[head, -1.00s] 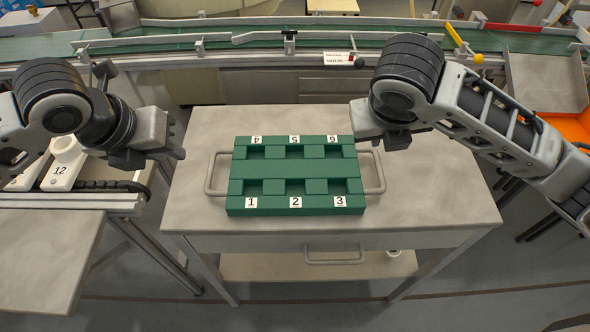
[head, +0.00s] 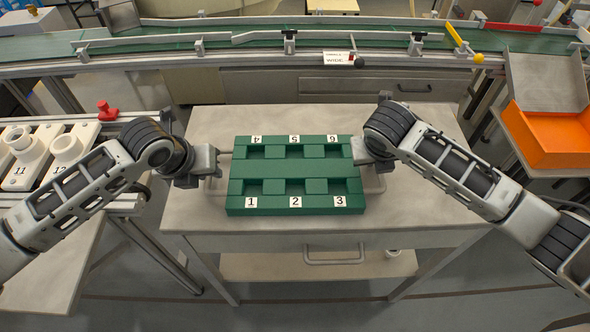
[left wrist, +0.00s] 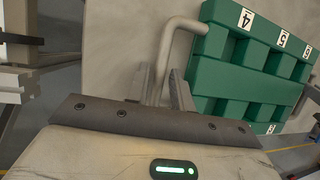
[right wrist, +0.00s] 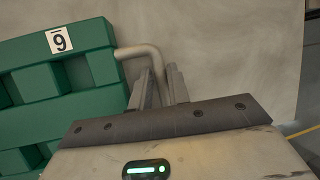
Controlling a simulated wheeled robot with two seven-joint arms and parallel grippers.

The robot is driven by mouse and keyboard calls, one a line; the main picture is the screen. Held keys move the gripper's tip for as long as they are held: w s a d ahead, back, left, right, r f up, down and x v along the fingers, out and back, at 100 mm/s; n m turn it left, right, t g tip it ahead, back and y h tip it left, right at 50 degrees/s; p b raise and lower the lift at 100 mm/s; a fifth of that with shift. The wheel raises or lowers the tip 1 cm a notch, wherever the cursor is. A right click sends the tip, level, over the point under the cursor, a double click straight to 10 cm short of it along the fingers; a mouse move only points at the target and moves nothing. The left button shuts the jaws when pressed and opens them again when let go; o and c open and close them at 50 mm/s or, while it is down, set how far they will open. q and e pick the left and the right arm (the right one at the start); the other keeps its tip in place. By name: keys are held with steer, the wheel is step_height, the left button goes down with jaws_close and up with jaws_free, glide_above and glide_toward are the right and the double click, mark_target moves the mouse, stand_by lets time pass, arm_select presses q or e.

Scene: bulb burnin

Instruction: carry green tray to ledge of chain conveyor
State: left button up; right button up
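The green tray (head: 295,170) lies flat on a grey table, with empty pockets numbered 1 to 6. It has a grey bar handle at each short end. My left gripper (head: 218,166) is at the left handle; in the left wrist view that handle (left wrist: 166,50) runs between the two fingers (left wrist: 163,82), which stand apart. My right gripper (head: 364,158) is at the right handle; in the right wrist view that handle (right wrist: 150,53) runs between its fingers (right wrist: 160,78), with a narrow gap. Neither handle looks clamped. The chain conveyor (head: 260,48) runs across the back.
The grey table (head: 430,205) has bare room around the tray. Left is a bench with white numbered fixtures (head: 22,150) and a red knob (head: 107,111). Right are an orange bin (head: 550,135) and a metal chute (head: 545,82). Rails and clamps line the conveyor's front edge.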

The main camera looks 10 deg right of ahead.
arm_select(q)
jaws_close()
arm_select(e)
jaws_close()
